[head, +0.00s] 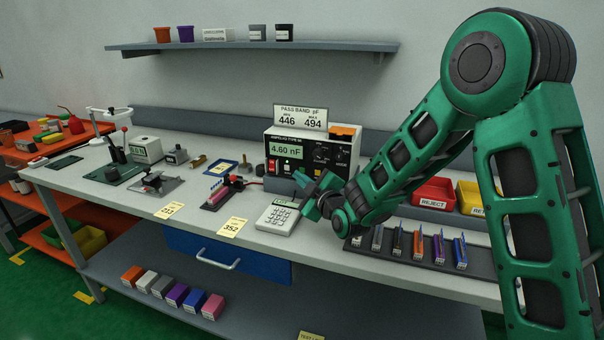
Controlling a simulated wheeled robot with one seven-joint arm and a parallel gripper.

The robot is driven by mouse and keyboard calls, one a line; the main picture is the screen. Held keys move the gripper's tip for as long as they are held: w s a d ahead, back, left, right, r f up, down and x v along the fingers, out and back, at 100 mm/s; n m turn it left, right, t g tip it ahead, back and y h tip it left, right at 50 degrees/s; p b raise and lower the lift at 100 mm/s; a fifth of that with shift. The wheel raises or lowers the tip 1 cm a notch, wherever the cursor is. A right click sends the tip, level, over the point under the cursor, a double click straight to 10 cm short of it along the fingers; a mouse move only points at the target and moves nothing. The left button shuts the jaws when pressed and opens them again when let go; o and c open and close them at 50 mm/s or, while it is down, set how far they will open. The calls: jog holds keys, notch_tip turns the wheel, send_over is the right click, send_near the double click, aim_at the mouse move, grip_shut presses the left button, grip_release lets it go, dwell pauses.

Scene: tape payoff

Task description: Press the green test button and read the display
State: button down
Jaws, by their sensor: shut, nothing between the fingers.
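My gripper (298,184) is shut and empty, just in front of the meter's lower front and above the calculator. I cannot tell whether its tips touch the meter. My gripper and arm hide part of the meter's lower right.
A sign (300,117) on the meter reads pass band pF, 446 and 494. A dark rack (420,252) of small parts and a red reject bin (434,193) stand right. A small red-and-black fixture (222,192) is left.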

jog(key=shift+s+a, duration=0.25)
jog(key=shift+s, duration=0.5)
jog(key=shift+s+a, duration=0.3)
jog(key=shift+s, duration=0.5)
jog(key=shift+s+a, duration=0.25)
jog(key=shift+s, duration=0.5)
jog(key=shift+s, duration=0.1)
